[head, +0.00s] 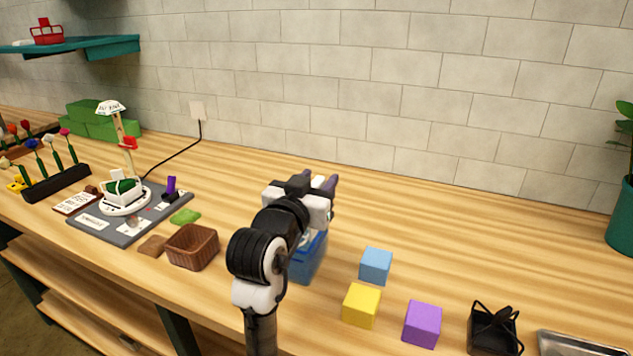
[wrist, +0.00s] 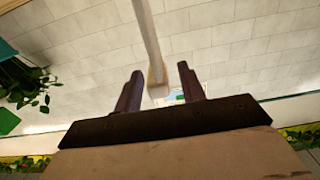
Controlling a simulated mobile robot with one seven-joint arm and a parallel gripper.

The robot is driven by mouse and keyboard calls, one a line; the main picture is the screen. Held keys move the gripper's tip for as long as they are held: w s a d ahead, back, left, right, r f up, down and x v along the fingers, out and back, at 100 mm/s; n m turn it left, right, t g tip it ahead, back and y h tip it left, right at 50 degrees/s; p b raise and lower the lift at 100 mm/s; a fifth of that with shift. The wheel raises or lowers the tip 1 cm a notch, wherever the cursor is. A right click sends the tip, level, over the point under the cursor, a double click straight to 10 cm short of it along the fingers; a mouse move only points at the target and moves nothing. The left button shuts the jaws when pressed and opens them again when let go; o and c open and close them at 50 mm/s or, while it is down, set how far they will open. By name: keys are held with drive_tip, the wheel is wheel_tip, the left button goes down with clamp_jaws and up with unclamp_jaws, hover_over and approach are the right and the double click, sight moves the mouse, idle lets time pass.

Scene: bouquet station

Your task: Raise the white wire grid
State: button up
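A white patterned piece (head: 110,107), which looks like the wire grid, sits at the top of a thin tan post on the left. A red clip (head: 130,143) is on the post below it. The post rises by a white holder (head: 122,190) with green filling, on a round white base. My gripper (head: 323,184) is in the middle of the head view, well to the right of the post and apart from it.
The grey station board (head: 165,212) carries cards and a purple item. A brown basket (head: 192,247) stands between it and my arm. A blue container is partly hidden behind my arm. Blue (head: 376,265), yellow (head: 361,305) and purple (head: 422,323) cubes lie right.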

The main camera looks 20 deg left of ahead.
drive_tip(key=s+b, duration=0.6)
drive_tip(key=s, duration=0.8)
drive_tip(key=shift+a, duration=0.25)
drive_tip(key=shift+w, duration=0.1)
